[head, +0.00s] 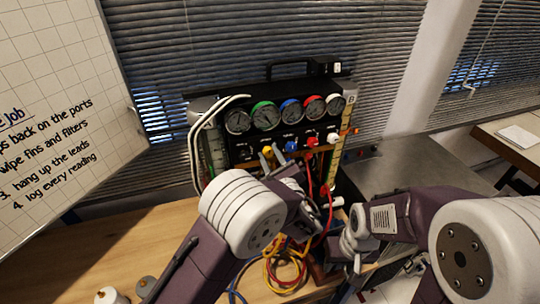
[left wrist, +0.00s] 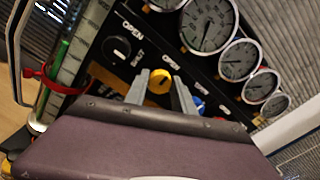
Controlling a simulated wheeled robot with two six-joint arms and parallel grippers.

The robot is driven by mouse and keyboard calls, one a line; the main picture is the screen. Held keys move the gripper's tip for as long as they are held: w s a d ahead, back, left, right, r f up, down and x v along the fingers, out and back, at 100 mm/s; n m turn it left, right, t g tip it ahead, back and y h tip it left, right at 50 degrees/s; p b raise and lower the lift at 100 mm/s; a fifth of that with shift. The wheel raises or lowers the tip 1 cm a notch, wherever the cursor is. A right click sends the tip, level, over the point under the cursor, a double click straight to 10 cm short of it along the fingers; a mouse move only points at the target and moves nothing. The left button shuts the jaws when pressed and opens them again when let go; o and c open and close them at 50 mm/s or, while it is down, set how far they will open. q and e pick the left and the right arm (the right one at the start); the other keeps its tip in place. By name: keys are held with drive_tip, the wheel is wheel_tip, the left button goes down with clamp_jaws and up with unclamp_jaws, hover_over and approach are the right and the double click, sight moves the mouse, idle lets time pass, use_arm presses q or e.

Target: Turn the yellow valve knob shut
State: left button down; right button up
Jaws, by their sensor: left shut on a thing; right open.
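The yellow valve knob (head: 267,152) is on the lower front of the black gauge panel (head: 240,152), left of the blue, red and white knobs. In the left wrist view the yellow knob (left wrist: 159,82) sits between the two grey fingertips of my left gripper (left wrist: 161,86), which is shut on it. An "OPEN" label shows just above the knob; any label below is hidden by my gripper. In the head view my left arm covers most of that gripper. My right gripper (head: 342,236) is open and empty, low in front of the rig at the right.
Several round gauges (head: 265,116) line the panel top. Red, yellow and blue leads (head: 286,268) lie coiled on the wooden table (head: 150,232). A whiteboard (head: 60,100) stands at the left. A metal surface (head: 420,168) lies right of the rig.

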use_arm(q)
drive_tip(key=m, duration=0.4)
drive_tip(key=shift+r, duration=0.1)
drive_tip(key=m+p, duration=0.1)
drive_tip(key=m, duration=0.2)
drive_tip(key=shift+d+m, duration=0.1)
drive_tip(key=shift+m, duration=0.2)
drive_tip(key=m+p, duration=0.2)
drive_tip(key=m, duration=0.3)
drive_tip(key=shift+r+m, duration=0.1)
drive_tip(key=shift+m, duration=0.2)
drive_tip(key=shift+m+p, duration=1.3)
drive_tip(key=shift+m, duration=1)
drive_tip(key=c, duration=1.1)
unclamp_jaws()
drive_tip(key=shift+w+f, duration=0.1)
drive_tip(key=shift+f, duration=0.1)
drive_tip(key=shift+o, duration=0.2)
